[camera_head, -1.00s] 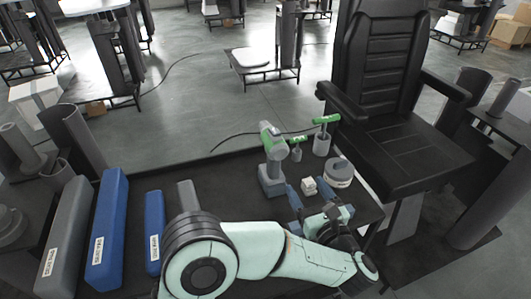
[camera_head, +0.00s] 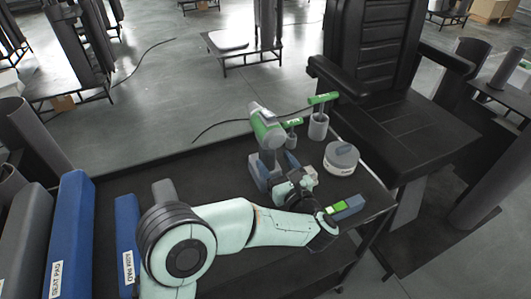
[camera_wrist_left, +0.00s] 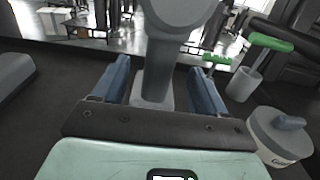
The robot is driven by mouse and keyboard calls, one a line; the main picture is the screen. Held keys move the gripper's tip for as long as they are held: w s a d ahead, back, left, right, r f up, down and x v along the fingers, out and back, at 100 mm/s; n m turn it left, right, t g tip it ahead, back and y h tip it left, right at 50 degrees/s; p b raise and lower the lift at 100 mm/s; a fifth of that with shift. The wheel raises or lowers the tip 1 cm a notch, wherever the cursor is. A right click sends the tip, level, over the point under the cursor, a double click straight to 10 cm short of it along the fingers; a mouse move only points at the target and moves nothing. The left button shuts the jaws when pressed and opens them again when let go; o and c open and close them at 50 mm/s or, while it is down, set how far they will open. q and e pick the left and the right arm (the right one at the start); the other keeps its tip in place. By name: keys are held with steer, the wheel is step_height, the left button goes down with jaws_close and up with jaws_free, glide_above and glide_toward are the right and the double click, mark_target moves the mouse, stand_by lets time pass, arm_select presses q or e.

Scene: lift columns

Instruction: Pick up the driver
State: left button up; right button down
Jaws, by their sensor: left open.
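The driver (camera_head: 266,130) is a green and grey power tool standing upright on the dark bench. My left gripper (camera_head: 272,172) is low at the driver, with its blue fingers open. In the left wrist view, the driver's grey handle (camera_wrist_left: 160,70) stands between the two fingers (camera_wrist_left: 162,88), with a gap visible on both sides. The driver's top is cut off in that view, and its lower end is partly hidden by the gripper. My right gripper is not in view.
Two green T-handled tools (camera_head: 323,98) (camera_head: 292,122) stand in grey holders right of the driver. A round lidded container (camera_head: 341,158) is at the right. Blue pads (camera_head: 70,225) lie at the left. A black chair (camera_head: 400,130) stands behind the bench's right end.

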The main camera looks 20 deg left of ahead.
arm_select(q)
steer(key=shift+f+p+x, duration=0.15)
steer(key=shift+p+x, duration=0.05)
steer(key=shift+x, duration=1.55)
steer(key=shift+f+p+x, duration=0.2)
steer(key=shift+x, duration=1.6)
steer(key=c, duration=1.3)
steer(key=shift+r, duration=0.15)
jaws_close()
